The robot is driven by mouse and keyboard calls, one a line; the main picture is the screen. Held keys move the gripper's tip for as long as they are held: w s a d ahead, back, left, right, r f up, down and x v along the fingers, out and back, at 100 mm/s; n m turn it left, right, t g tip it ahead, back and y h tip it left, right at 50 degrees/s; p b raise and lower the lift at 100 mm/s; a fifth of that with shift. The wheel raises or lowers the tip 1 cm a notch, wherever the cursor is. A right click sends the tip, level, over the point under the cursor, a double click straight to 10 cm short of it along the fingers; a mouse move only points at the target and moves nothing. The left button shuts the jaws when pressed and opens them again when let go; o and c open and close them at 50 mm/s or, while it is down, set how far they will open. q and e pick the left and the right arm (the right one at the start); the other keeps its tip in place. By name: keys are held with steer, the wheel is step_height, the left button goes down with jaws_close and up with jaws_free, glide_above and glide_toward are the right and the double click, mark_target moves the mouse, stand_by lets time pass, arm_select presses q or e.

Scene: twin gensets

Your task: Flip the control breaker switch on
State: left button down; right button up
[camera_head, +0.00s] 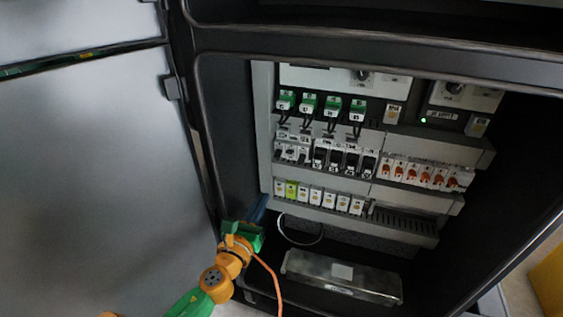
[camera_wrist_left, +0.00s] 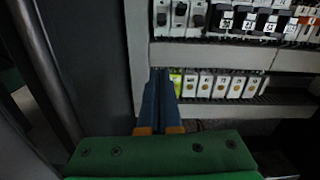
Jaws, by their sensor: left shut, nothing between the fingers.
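The open cabinet shows a middle row of breakers, with white breakers (camera_head: 291,153) at the left and black-faced breakers (camera_head: 343,160) beside them. I cannot tell which one is the control breaker, nor read the labels. In the left wrist view, white breakers (camera_wrist_left: 180,18) and black-faced breakers (camera_wrist_left: 245,20) show at the top. My left gripper (camera_head: 262,201) is at the cabinet's lower left, its blue fingers shut and empty. In the left wrist view the gripper (camera_wrist_left: 162,74) points up, below the white breakers and beside the yellow-green terminal. My right gripper is not in view.
Below the breakers runs a row of terminal blocks (camera_head: 329,199). Green-topped modules (camera_head: 332,104) sit above, and orange-marked modules (camera_head: 425,175) stand to the right. The open grey door (camera_head: 90,170) is at the left. A metal box (camera_head: 342,278) lies on the cabinet floor.

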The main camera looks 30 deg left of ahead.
arm_select(q)
steer(key=w+a+r+m+t, duration=0.1)
steer(key=w+a+r, duration=0.1)
steer(key=w, duration=0.7)
steer(key=shift+w+r+p, duration=0.35)
steer(key=shift+w+r, duration=0.05)
steer(key=shift+r, duration=0.5)
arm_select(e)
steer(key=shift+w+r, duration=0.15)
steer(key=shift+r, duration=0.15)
